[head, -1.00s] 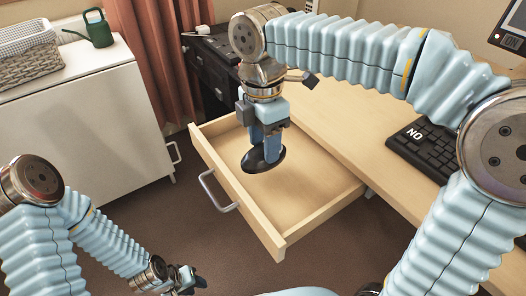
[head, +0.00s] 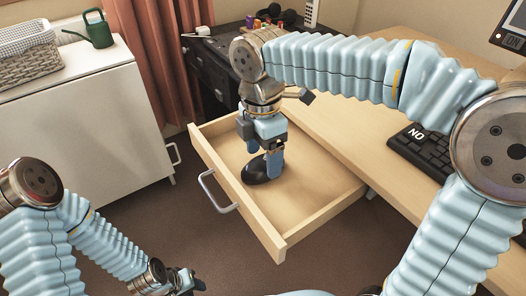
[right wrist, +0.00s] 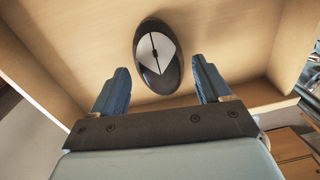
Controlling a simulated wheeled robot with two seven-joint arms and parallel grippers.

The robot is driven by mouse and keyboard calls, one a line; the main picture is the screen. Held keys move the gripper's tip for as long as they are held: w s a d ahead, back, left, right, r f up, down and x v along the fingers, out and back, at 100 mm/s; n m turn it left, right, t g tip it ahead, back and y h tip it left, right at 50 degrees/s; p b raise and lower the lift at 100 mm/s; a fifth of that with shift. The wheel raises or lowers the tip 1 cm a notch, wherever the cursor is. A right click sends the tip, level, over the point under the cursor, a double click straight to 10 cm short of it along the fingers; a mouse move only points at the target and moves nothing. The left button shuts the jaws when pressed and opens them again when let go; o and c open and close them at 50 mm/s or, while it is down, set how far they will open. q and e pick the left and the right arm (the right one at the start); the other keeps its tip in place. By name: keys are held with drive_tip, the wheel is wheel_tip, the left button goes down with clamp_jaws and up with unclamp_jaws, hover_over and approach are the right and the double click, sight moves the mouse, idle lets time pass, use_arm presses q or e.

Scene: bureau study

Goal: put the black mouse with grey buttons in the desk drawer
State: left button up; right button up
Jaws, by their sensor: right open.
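The black mouse with grey buttons (head: 256,170) rests on the floor of the open desk drawer (head: 318,196), near its left side. In the right wrist view the mouse (right wrist: 156,60) shows its light grey buttons and lies just beyond the fingertips. My right gripper (head: 264,163) is inside the drawer, above the mouse.
The desk (head: 350,130) adjoins the drawer, with a black keyboard (head: 425,150) on it. A white cabinet (head: 85,135) with a basket (head: 28,62) and green watering can (head: 97,30) stands at the left. The drawer's right half is clear.

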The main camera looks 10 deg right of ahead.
sight(262, 158)
use_arm(q)
drive_tip(key=r+p, duration=0.1)
drive_tip(key=d+r+p, duration=0.1)
drive_tip(key=shift+s+r+p, duration=0.2)
drive_tip(key=shift+r+p, duration=0.2)
use_arm(e)
wheel_tip(262, 158, up, 12)
drive_tip(key=shift+w, duration=0.35)
use_arm(q)
drive_tip(key=shift+c, duration=0.3)
idle(0.3)
